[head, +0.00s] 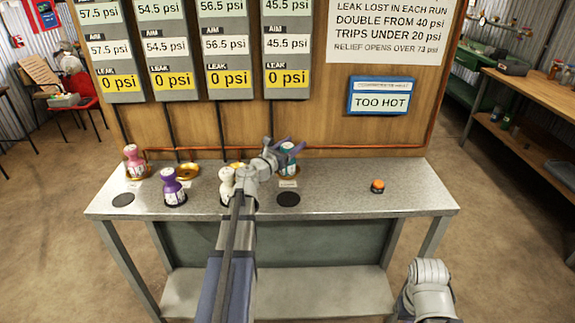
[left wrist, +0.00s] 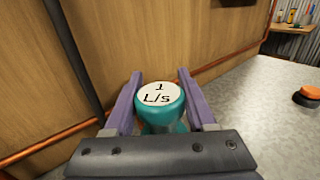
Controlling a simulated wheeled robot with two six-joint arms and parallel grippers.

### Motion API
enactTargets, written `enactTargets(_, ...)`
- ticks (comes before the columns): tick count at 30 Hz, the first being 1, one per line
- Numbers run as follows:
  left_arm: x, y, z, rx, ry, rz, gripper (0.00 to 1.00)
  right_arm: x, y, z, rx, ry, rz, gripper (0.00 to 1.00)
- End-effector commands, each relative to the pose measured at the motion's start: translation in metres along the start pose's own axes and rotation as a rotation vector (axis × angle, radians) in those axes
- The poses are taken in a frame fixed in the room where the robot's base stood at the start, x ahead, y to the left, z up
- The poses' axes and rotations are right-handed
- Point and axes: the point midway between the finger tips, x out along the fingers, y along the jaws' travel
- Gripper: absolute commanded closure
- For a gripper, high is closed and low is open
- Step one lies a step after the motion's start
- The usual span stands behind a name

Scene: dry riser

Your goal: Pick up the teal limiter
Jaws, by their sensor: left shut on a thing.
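The teal limiter (left wrist: 161,105) has a white top marked "1 L/s" and stands between the two fingers of my left gripper (left wrist: 160,100) in the left wrist view. My left gripper is shut on it. In the head view the teal limiter (head: 287,158) is at the back right part of the grey bench (head: 340,190), partly hidden by my gripper. I cannot tell whether its base touches the bench or a dish under it. My right arm shows at the lower right of the head view, but its fingertips are not visible.
A pink limiter (head: 134,163), a purple limiter (head: 173,190) and a white limiter (head: 226,184) stand left of my left arm. An orange-topped button (head: 377,186) is to the right. A wooden panel (head: 350,130) with readouts rises behind.

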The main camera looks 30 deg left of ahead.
Motion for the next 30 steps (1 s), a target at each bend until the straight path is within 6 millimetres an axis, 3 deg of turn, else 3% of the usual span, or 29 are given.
enactTargets(5, 0.0000, 0.0000, -0.0001, 0.000, 0.000, 0.000, 1.00, 0.0000, 0.0000, 0.0000, 0.000, 0.000, 0.000, 1.00)
enactTargets(30, 0.0000, -0.0028, 0.0049, 0.000, 0.000, -0.001, 1.00, -0.0049, 0.0005, 0.0003, 0.000, 0.000, 0.000, 1.00)
